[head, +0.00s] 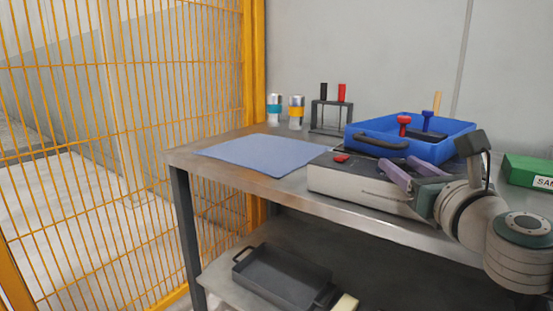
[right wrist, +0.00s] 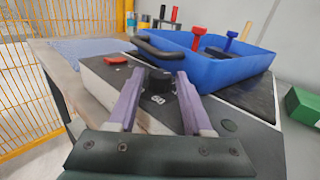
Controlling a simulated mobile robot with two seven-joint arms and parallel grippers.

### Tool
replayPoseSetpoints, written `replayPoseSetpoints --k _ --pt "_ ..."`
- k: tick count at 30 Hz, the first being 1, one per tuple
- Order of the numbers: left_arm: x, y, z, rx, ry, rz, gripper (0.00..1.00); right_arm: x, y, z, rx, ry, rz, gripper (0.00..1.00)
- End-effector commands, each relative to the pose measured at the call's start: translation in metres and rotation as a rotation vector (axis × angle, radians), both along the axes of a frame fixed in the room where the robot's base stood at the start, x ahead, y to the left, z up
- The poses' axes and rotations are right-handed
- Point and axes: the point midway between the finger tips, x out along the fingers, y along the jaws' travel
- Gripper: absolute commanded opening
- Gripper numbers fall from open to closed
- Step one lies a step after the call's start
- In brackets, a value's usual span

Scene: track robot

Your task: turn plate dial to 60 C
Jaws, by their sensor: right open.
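The plate is a low pale box with a dark top (head: 345,184) on the metal table, and it also shows in the right wrist view (right wrist: 100,88). In the right wrist view its black dial (right wrist: 158,78) appears between the two purple fingers of my right gripper (right wrist: 158,84). White marks, too small to read surely, lie just in front of the dial. My right gripper (head: 398,166) is open over the plate in the head view, where the dial is hidden. I cannot tell whether the fingers touch the dial. My left gripper is not in view.
A red knob (head: 340,158) sits on the plate's left part. A blue tray (head: 366,138) with red and blue tools stands right behind. A blue mat (head: 262,152), two cups and a small rack are farther left. A green box (head: 520,171) lies at right.

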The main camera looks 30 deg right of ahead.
Motion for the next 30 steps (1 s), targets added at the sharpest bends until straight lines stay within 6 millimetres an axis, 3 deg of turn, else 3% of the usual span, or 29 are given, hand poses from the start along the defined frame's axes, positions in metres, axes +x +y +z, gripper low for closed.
replayPoseSetpoints --k 2,16,30 --pt "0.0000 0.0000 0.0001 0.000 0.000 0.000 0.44 -0.0002 0.0001 0.0000 0.000 0.000 0.000 0.50" --pt "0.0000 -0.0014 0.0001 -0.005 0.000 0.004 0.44 -0.0005 0.0001 -0.0001 0.000 0.000 0.000 0.00" --pt "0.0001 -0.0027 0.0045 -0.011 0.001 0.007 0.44 0.0004 0.0017 0.0009 0.003 -0.001 -0.047 0.00"
